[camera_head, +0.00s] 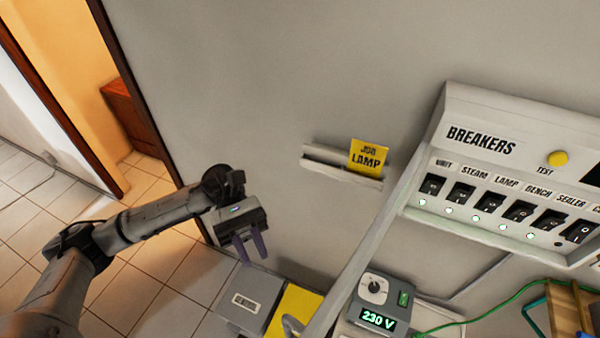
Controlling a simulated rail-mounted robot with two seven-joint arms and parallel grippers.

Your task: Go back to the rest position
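My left arm comes in from the lower left, and my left gripper (252,250) hangs in front of the wall, pointing down. Its two fingers are apart with nothing between them. It is above a grey box with a label (243,303) and left of the breaker panel (520,140), touching neither. My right gripper is not in the picture.
A small wall ledge (320,158) holds a yellow LAMP card (368,157). A unit reading 230 V (378,300) stands at the bottom, beside a slanting grey conduit (372,235). A green cable (500,307) runs right. An open doorway (75,75) and tiled floor lie left.

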